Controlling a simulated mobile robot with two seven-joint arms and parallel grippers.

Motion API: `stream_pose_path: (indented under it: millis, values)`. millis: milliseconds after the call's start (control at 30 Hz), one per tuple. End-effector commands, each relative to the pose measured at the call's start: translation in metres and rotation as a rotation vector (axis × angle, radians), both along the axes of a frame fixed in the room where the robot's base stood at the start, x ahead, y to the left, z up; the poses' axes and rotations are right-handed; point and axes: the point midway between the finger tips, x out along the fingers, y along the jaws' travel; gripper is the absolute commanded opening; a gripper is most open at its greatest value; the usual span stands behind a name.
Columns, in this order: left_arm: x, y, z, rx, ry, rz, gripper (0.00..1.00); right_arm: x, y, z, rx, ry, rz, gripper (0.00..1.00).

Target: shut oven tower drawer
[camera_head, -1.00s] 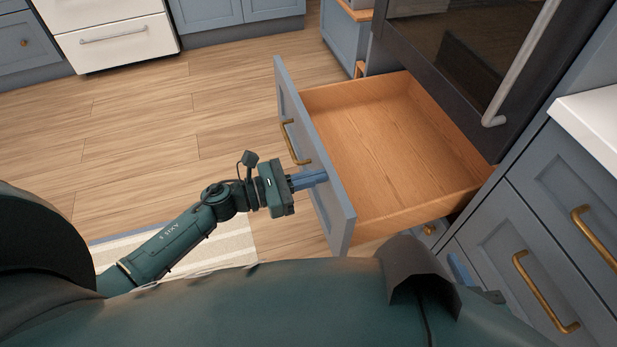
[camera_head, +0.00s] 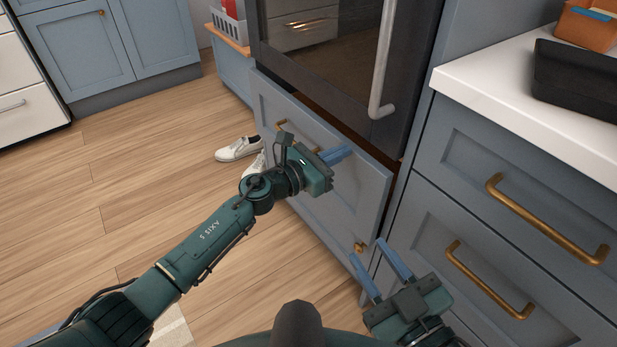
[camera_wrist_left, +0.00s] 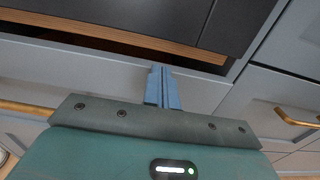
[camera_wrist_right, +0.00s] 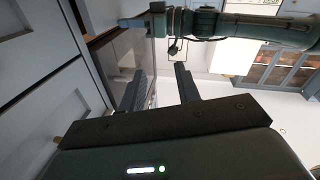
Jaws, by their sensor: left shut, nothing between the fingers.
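The oven tower drawer (camera_head: 345,190) is a blue-grey front with a brass handle (camera_head: 284,125), below the dark oven (camera_head: 335,60). It stands out slightly, with a narrow dark gap along its top edge. The left wrist view also shows this gap and a wooden drawer edge (camera_wrist_left: 130,38). My left gripper (camera_head: 338,154) is shut and empty, its fingertips at the upper part of the drawer front, right of the handle; touching is hard to tell. My right gripper (camera_head: 378,268) is open and empty, low near the drawer's right end; its spread fingers show in the right wrist view (camera_wrist_right: 160,85).
Blue-grey cabinet drawers with brass handles (camera_head: 545,222) stand at right under a white counter (camera_head: 510,90) holding a black tray (camera_head: 578,80). White shoes (camera_head: 240,150) lie on the floor left of the drawer. The wooden floor (camera_head: 130,190) at left is mostly clear.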

Motion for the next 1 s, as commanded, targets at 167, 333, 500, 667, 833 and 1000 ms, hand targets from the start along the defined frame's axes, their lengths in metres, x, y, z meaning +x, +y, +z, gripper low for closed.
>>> stream_pose_path:
  millis: [167, 333, 500, 667, 833, 1000]
  values:
    - [0.015, -0.021, -0.002, 0.0, 0.0, 0.0, 0.0, -0.004, 0.006, -0.003, 0.01, -0.091, 0.032, 0.33]
    - [0.02, -0.03, -0.001, -0.001, 0.001, 0.0, 0.0, -0.003, 0.007, 0.0, 0.025, -0.098, 0.036, 0.33]
    - [0.022, -0.032, 0.001, -0.002, -0.001, 0.003, 0.0, -0.003, 0.007, 0.001, 0.028, -0.097, 0.037, 0.33]
    - [0.022, -0.032, 0.003, -0.003, -0.003, 0.004, 0.0, -0.003, 0.007, 0.001, 0.028, -0.095, 0.036, 0.33]
    - [0.023, -0.031, 0.003, -0.003, -0.004, 0.004, 0.0, -0.003, 0.007, 0.0, 0.028, -0.095, 0.036, 0.33]
    - [0.025, -0.022, 0.003, -0.002, -0.005, 0.004, 0.0, -0.003, 0.007, -0.003, 0.031, -0.091, 0.036, 0.33]
